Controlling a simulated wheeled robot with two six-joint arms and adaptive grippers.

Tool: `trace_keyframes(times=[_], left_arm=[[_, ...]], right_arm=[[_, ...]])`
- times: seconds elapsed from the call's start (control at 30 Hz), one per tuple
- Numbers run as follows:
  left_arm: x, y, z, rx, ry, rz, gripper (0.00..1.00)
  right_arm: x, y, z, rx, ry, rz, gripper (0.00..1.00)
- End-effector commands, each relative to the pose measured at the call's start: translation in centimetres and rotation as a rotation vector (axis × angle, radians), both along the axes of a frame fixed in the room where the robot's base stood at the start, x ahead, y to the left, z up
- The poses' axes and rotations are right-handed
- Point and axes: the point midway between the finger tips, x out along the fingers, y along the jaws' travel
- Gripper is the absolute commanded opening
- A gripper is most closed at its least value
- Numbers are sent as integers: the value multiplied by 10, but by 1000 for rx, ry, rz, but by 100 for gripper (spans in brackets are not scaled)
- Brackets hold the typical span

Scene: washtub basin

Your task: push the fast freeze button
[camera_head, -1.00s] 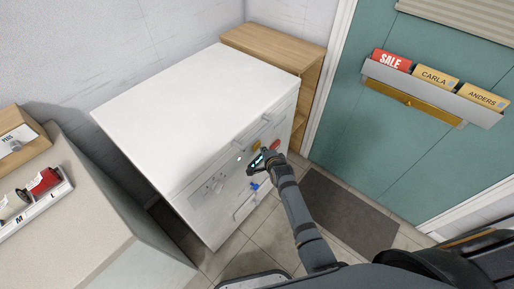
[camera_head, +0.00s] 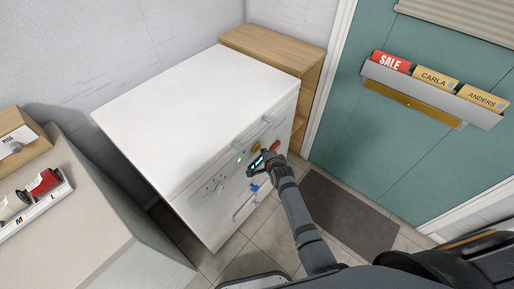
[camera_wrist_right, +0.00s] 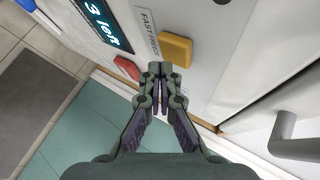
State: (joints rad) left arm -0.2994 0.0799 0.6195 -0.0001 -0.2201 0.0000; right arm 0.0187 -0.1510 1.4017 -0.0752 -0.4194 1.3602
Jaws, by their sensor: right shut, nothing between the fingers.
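The white freezer (camera_head: 190,115) has its control panel on the front. A square yellow button (camera_wrist_right: 175,50) sits beside a label (camera_wrist_right: 148,30) whose readable part is "FAST FREE". The yellow button also shows in the head view (camera_head: 256,147). My right gripper (camera_wrist_right: 160,72) is shut and empty, its fingertips at the near edge of the yellow button. I cannot tell if they touch it. In the head view my right gripper (camera_head: 262,159) is in front of the panel and hides part of it. My left gripper is not in view.
A red button (camera_wrist_right: 126,67) and a lit display (camera_wrist_right: 100,22) sit left of the fingers. A freezer handle (camera_wrist_right: 292,138) stands out at the right. A teal door (camera_head: 365,135), a dark mat (camera_head: 350,210) and a beige counter (camera_head: 70,220) surround the freezer.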

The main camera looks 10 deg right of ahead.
Motion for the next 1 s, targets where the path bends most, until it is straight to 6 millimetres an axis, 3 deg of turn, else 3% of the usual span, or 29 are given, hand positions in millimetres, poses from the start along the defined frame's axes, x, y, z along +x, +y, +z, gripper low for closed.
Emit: trace_keyframes(times=[1.0], left_arm=[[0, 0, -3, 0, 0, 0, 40]], right_arm=[[9, 7, 0, 0, 0, 0, 0]])
